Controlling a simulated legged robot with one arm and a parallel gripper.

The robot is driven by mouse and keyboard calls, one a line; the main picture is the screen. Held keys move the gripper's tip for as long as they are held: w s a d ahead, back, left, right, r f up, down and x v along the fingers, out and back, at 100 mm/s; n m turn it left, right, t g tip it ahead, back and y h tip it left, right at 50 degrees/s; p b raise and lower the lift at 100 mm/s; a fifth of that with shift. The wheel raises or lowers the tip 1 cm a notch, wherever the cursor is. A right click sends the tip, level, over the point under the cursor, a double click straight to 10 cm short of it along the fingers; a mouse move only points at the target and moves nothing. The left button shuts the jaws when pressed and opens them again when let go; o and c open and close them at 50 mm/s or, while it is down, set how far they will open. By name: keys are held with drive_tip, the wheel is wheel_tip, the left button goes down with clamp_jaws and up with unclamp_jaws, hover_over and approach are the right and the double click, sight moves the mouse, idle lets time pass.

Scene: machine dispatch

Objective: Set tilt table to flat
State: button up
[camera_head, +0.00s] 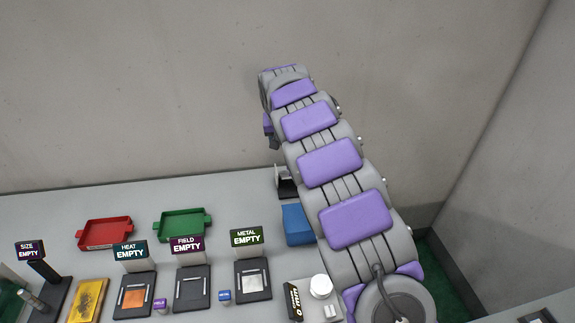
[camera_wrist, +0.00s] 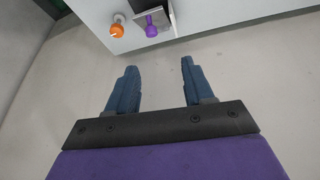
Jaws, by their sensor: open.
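My gripper (camera_wrist: 158,68) is open and empty in the wrist view, its two dark blue fingers apart over bare grey surface. Past the fingertips, a grey panel (camera_wrist: 163,19) with a purple knob-like piece (camera_wrist: 151,28) sits at the edge of a pale worktop (camera_wrist: 96,8). An orange and white piece (camera_wrist: 117,28) is to its left. I cannot tell whether the panel is the tilt table or whether it is flat. In the head view, my arm covers part of the bench, and a small white and black device (camera_head: 285,184) shows partly beside it.
The grey bench (camera_head: 40,212) holds a red tray (camera_head: 105,247), a green tray (camera_head: 182,238), a blue block (camera_head: 296,240) partly behind my arm, and several stations marked EMPTY, such as the METAL pad (camera_head: 253,295). A plain wall (camera_head: 130,90) stands behind.

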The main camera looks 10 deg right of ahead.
drive_tip(key=x, duration=0.4)
drive_tip(key=b+x, duration=0.1)
drive_tip(key=x, duration=0.3)
drive_tip(key=b+x, duration=0.1)
drive_tip(key=x, duration=0.4)
drive_tip(key=shift+d+f, duration=0.1)
drive_tip(key=shift+d, duration=0.3)
drive_tip(key=d+f, duration=0.1)
drive_tip(key=w+d+f, duration=0.1)
drive_tip(key=f, duration=0.1)
drive_tip(key=shift+w+d+f+b, duration=0.15)
drive_tip(key=shift+d+f+b, duration=0.1)
drive_tip(key=shift+d+b, duration=0.1)
drive_tip(key=shift+a, duration=1)
drive_tip(key=shift+c, duration=0.8)
drive_tip(key=shift+d, duration=0.7)
drive_tip(key=c, duration=0.7)
drive_tip(key=shift+a, duration=0.3)
clamp_jaws()
drive_tip(key=shift+d, duration=0.1)
